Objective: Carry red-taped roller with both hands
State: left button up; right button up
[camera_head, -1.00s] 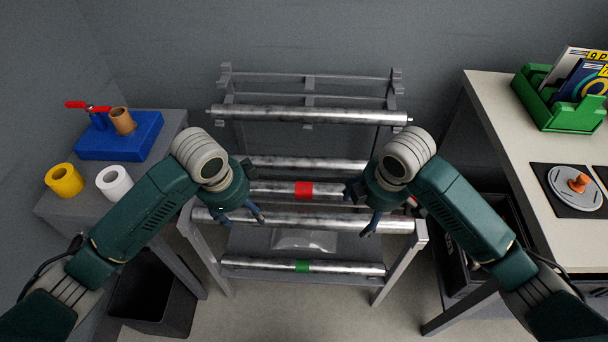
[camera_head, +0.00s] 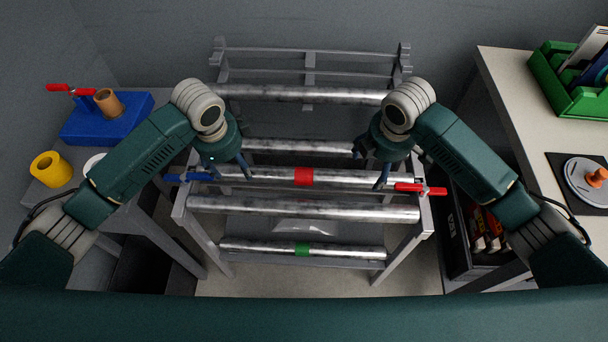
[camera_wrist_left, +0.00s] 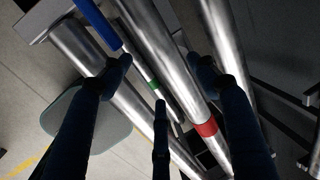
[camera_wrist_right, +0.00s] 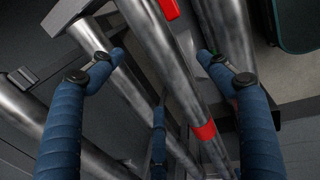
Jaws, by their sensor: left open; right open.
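The red-taped roller (camera_head: 270,174) is a metal cylinder with a red band at its middle, lying across the rack. A blue handle (camera_head: 187,177) shows at its left end and a red handle (camera_head: 420,188) at its right end. My left gripper (camera_head: 230,175) is open above the roller's left part. My right gripper (camera_head: 369,168) is open above its right part. In the left wrist view, the roller (camera_wrist_left: 160,50) runs between the spread fingers; in the right wrist view, the roller (camera_wrist_right: 158,50) also runs between them. I cannot tell whether the fingers touch it.
The rack's front roller (camera_head: 300,208) and the green-taped roller (camera_head: 340,252) lie nearer me; other rollers lie behind. A side table with a blue block (camera_head: 85,125) stands left. A counter (camera_head: 515,130) with a green bin (camera_head: 570,95) stands right, a black crate (camera_head: 460,255) below it.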

aim_at(238, 173)
pick_arm(q)
jog(key=f, duration=0.3)
jog(key=w+f, duration=0.1)
jog(key=f, duration=0.2)
jog(key=shift+w+f, duration=0.15)
jog(key=shift+f, duration=0.1)
pick_arm(e)
jog(key=f, duration=0.3)
jog(key=w+f, duration=0.1)
jog(key=f, duration=0.2)
jog(key=shift+w+f, duration=0.15)
jog(key=shift+f, duration=0.1)
pick_arm(q)
jog(key=c, duration=1.4)
pick_arm(e)
jog(key=c, duration=1.4)
pick_arm(q)
grip_shut()
pick_arm(e)
grip_shut()
pick_arm(q)
jog(key=shift+w+r, duration=0.1)
jog(key=shift+r, duration=0.05)
pick_arm(e)
jog(key=shift+w+r, duration=0.1)
jog(key=shift+r, duration=0.05)
